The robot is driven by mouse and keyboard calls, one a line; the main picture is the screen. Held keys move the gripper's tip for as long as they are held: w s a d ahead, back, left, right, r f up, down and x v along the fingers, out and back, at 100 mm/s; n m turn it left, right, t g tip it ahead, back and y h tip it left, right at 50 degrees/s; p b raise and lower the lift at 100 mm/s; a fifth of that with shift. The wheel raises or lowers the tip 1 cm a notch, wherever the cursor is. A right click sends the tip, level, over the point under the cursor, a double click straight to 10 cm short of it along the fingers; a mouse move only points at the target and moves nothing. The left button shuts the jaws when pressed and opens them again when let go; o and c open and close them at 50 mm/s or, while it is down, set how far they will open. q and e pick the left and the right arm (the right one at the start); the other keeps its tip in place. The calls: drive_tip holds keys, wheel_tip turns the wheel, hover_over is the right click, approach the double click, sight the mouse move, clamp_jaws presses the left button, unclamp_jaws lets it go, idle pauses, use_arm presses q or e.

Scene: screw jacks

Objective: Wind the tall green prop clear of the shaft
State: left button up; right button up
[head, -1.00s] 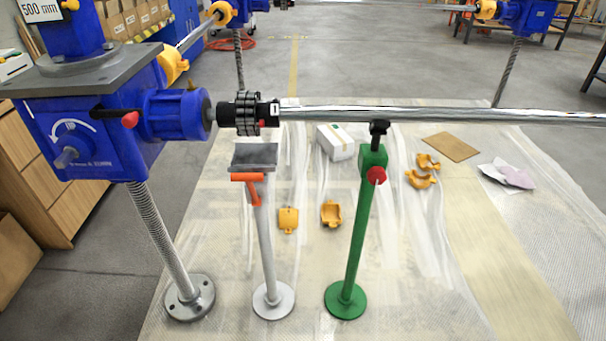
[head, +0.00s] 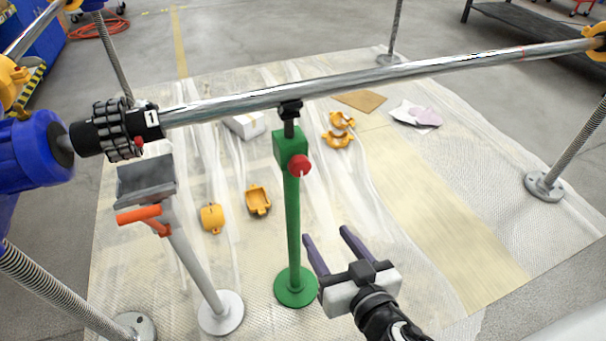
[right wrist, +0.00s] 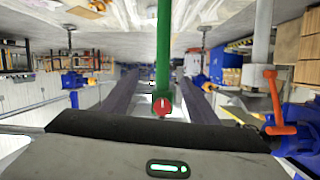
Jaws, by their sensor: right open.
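The tall green prop (head: 292,220) stands upright on its round green base, with a red knob (head: 299,166) on its head. Its black top (head: 290,108) is at the underside of the shiny shaft (head: 380,75); I cannot make out a gap. My right gripper (head: 328,237) is open and empty, to the right of the prop's lower post. In the right wrist view the green post (right wrist: 164,50) and red knob (right wrist: 162,106) show between the two dark fingers, upside down and some way beyond them. My left gripper is not in view.
A grey prop with an orange handle (head: 138,214) stands left of the green one. A blue gearbox and black coupling (head: 118,130) are at the shaft's left end. Yellow clamp halves (head: 258,200), a white box (head: 245,124) and cardboard (head: 360,101) lie on the sheeted floor. The right side is fairly clear.

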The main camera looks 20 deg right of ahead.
sight(301, 170)
wheel_tip(301, 170, up, 8)
drive_tip(key=w+m+t, duration=0.1)
drive_tip(key=w+t, duration=0.2)
drive_tip(key=w, duration=0.3)
drive_tip(key=w+p, duration=0.1)
drive_tip(key=w, duration=0.2)
drive_tip(key=w+a, duration=0.1)
drive_tip(key=w, duration=0.2)
drive_tip(key=shift+w+a+f, duration=0.1)
drive_tip(key=shift+f, duration=0.1)
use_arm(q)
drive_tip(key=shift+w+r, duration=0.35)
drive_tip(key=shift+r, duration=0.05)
use_arm(e)
drive_tip(key=c, duration=1)
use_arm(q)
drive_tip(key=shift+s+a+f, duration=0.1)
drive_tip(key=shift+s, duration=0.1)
use_arm(e)
drive_tip(key=shift+c, duration=0.2)
